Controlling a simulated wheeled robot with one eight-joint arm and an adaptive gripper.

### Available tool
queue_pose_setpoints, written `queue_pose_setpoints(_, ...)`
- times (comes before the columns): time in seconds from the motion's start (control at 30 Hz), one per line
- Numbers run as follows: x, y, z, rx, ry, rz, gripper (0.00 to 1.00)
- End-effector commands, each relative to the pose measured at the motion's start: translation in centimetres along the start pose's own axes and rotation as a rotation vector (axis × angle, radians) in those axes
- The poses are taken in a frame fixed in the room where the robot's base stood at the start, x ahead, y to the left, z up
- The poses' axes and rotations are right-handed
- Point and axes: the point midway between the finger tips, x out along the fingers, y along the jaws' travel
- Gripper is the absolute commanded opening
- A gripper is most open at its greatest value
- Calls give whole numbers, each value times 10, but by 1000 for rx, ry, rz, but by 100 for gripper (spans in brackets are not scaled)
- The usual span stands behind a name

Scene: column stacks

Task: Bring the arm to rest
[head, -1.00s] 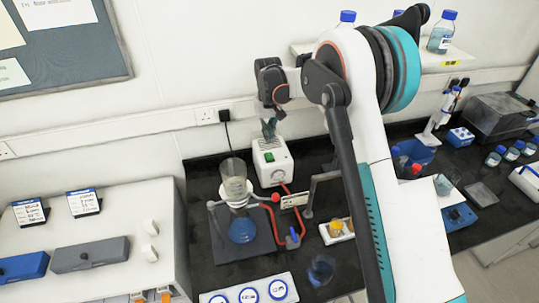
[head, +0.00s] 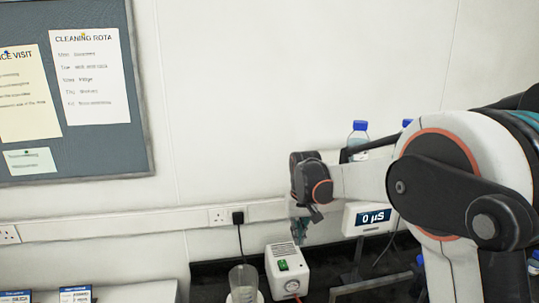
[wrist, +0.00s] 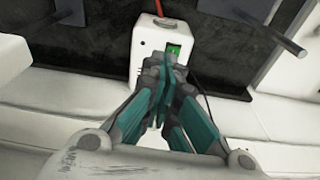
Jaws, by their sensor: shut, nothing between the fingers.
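My gripper (head: 299,236) hangs from my arm in the head view, just above the white box with a green switch (head: 289,271). In the wrist view my gripper (wrist: 158,75) has its teal fingers together with nothing between them. Its tips overlap the white box (wrist: 146,38) near the green switch in that view; I cannot tell whether they touch it. My arm reaches in from the right of the head view.
A clear glass vessel (head: 243,284) stands left of the white box. A display reading 0 µS (head: 372,218) is to its right. A wall socket with a black plug (head: 238,217) and a noticeboard (head: 150,150) are on the wall. Blue-capped bottles (head: 358,138) stand behind my arm.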

Motion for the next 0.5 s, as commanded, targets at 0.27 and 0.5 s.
queue_pose_setpoints(0.27, -32, 19, 57, 29, 86, 5, 0)
queue_pose_setpoints(0.5, -48, 32, 112, 52, 162, 11, 0)
